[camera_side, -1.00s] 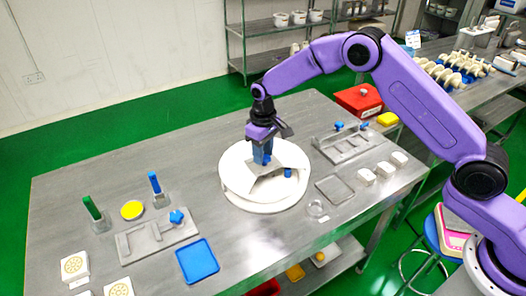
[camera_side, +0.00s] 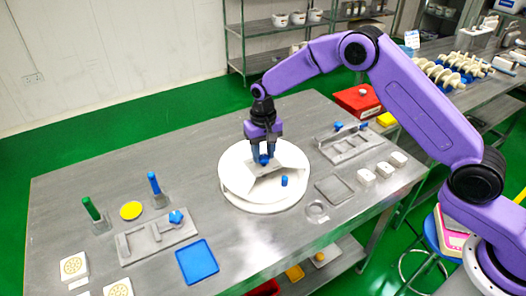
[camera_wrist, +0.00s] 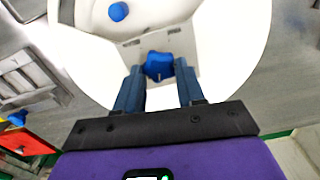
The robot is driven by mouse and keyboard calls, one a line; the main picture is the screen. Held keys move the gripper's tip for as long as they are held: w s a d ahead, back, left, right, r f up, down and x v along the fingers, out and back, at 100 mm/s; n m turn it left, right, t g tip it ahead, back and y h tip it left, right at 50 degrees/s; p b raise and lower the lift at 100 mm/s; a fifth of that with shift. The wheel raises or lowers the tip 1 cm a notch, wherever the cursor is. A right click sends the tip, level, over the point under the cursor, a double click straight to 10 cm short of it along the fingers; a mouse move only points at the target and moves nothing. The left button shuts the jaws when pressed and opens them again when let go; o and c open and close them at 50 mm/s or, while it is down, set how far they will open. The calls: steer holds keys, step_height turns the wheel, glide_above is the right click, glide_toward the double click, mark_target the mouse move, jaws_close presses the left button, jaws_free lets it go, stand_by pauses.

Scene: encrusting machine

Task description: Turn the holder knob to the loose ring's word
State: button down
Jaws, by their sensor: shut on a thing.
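The blue lobed knob (camera_wrist: 158,66) stands on a grey plate (camera_wrist: 181,43) in the round white holder (camera_side: 233,178). My gripper (camera_side: 263,157) points down over the holder and is shut on this knob. In the wrist view its two blue fingers (camera_wrist: 160,78) lie on either side of the knob, which has a small pale mark. A short blue peg (camera_side: 284,181) stands beside the plate; it also shows in the wrist view (camera_wrist: 118,11). A small grey ring (camera_side: 317,209) lies on the table right of the holder. No word on ring or holder is legible.
A grey fixture with blue knobs (camera_side: 350,146) and white blocks (camera_side: 382,168) stand to the right. A fixture with a blue knob (camera_side: 158,238), a blue tray (camera_side: 197,261) and upright green (camera_side: 91,208) and blue (camera_side: 154,183) handles stand to the left. The front middle table is clear.

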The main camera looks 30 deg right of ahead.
steer(key=shift+m, duration=2.5)
steer(key=shift+d+m, duration=0.1)
steer(key=shift+m, duration=0.4)
steer(key=c, duration=0.7)
jaws_free()
step_height(320, 180, up, 18)
steer(key=shift+f, duration=0.2)
